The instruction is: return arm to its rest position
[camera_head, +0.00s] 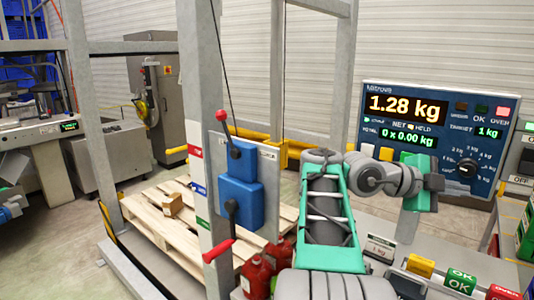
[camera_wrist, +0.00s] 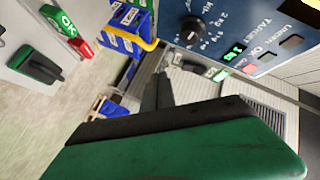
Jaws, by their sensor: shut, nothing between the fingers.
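My arm, in green and grey, rises from the bottom of the head view and bends to the right. My gripper (camera_head: 436,184) is at its end, in front of the lower part of the blue scale display panel (camera_head: 440,95). In the wrist view my gripper (camera_wrist: 164,80) shows as dark fingers close together, shut and empty. The green wrist housing fills the bottom of that view. The panel also shows at the wrist view's upper right (camera_wrist: 235,35), with its black dial.
A grey post with a blue lever box (camera_head: 238,190) stands left of my arm. Red canisters (camera_head: 257,275) stand low beside it. A wooden pallet (camera_head: 160,225) lies on the floor at left. A counter with yellow, green and red blocks (camera_head: 460,280) is at lower right.

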